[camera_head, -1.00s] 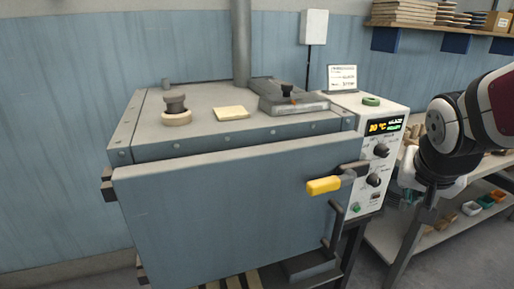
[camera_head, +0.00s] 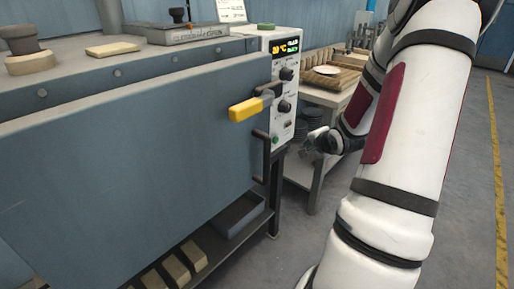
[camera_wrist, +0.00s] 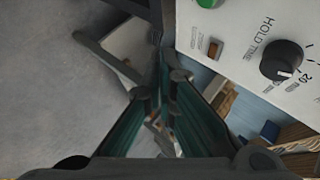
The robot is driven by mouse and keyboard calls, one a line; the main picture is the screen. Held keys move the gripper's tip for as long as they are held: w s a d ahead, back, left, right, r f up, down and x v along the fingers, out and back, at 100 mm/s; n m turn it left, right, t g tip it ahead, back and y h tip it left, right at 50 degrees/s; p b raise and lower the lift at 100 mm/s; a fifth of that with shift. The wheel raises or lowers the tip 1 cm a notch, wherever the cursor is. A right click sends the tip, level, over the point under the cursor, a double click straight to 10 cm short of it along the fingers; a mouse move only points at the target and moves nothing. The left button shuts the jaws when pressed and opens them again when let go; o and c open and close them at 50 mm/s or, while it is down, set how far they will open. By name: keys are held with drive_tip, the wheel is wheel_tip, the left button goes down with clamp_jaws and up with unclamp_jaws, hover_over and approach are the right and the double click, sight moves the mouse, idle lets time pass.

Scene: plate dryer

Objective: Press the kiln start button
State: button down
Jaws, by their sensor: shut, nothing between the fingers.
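The kiln (camera_head: 130,150) is a blue-grey box with its front door shut and a yellow handle (camera_head: 249,108). Its white control panel (camera_head: 284,75) is on its right, with a lit display, two black knobs and a small green button (camera_head: 275,139) low down. In the wrist view the panel (camera_wrist: 245,60) fills the upper right, with a green button (camera_wrist: 208,2) cut by the top edge, a dark reddish switch (camera_wrist: 214,49) and the hold-time knob (camera_wrist: 282,61). My gripper (camera_wrist: 163,88) is shut and empty, beside the panel, apart from the button. In the head view my gripper (camera_head: 318,142) is small and dark, right of the panel.
A wooden shelf table (camera_head: 325,95) with trays stands behind my arm, to the right of the kiln. A dark door bracket (camera_head: 262,150) sticks out near the panel's lower left. Open floor (camera_head: 475,200) lies to the right.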

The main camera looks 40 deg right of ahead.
sight(275, 140)
drive_tip(key=f+m, duration=0.1)
drive_tip(key=d+f+t+b, duration=0.1)
drive_tip(key=f, duration=0.1)
drive_tip(key=shift+m, duration=0.4)
drive_tip(key=shift+w+a, duration=0.1)
drive_tip(key=w+b, duration=0.4)
drive_tip(key=w, duration=0.4)
drive_tip(key=shift+w+a+b, duration=0.35)
drive_tip(key=shift+b, duration=0.05)
idle(1.1)
drive_tip(key=shift+w+a, duration=0.1)
drive_tip(key=shift+w, duration=0.3)
